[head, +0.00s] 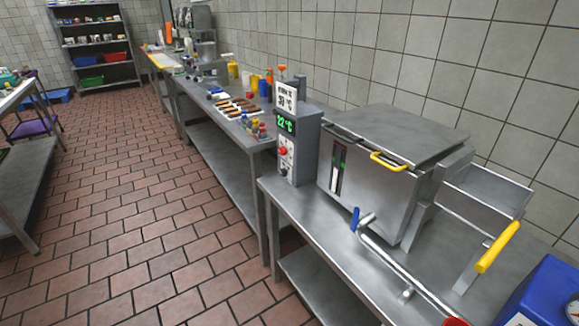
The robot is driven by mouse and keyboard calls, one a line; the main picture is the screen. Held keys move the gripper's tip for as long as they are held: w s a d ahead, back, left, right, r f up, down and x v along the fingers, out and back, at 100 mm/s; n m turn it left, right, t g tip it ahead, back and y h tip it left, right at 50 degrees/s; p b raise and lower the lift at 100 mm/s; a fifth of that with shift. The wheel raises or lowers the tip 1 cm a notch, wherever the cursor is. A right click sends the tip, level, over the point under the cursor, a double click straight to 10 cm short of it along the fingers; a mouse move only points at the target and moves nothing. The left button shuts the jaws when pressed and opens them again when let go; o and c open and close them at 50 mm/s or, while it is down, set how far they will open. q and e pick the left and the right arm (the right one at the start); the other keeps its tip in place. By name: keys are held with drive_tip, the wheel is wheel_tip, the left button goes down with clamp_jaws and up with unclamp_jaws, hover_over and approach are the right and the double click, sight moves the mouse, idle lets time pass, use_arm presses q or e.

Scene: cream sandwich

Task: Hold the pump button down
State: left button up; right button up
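A grey control box (301,148) stands upright at the left end of the near steel table. I cannot tell which control is the pump button. Right of the box is a closed steel fryer-like tank (370,190) with a yellow handle (388,162) and a blue lever tip (355,219). Neither of my grippers is in view.
A longer table farther back holds food and bottles. The brick floor (150,220) on the left is clear.

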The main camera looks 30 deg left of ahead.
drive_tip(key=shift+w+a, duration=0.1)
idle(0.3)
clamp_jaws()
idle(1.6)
